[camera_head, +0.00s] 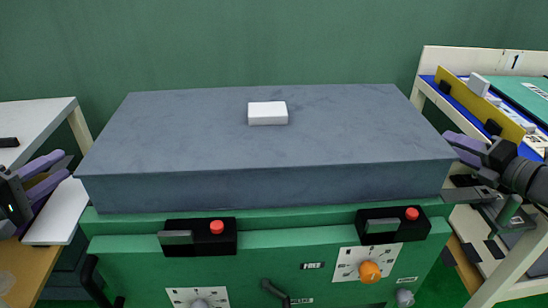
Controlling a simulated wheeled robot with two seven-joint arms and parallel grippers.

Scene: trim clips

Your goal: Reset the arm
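My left gripper (66,164) is at the left edge, with purple fingers pointing right. Its fingers are apart with nothing seen between them, beside the left end of the grey block. My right gripper (447,140) is at the right, its purple fingers pointing left near the block's right end. The gap between its fingers is not clear, and I see no thing held there. A small white block (267,114) lies on top of the large grey block (190,130), far from both grippers.
The grey block sits on a green machine (300,236) with red buttons and an orange knob (369,271). A white table (35,118) and a white panel (58,214) are at the left. A white rack (432,68) with a yellow-fronted tray (480,105) stands at the right.

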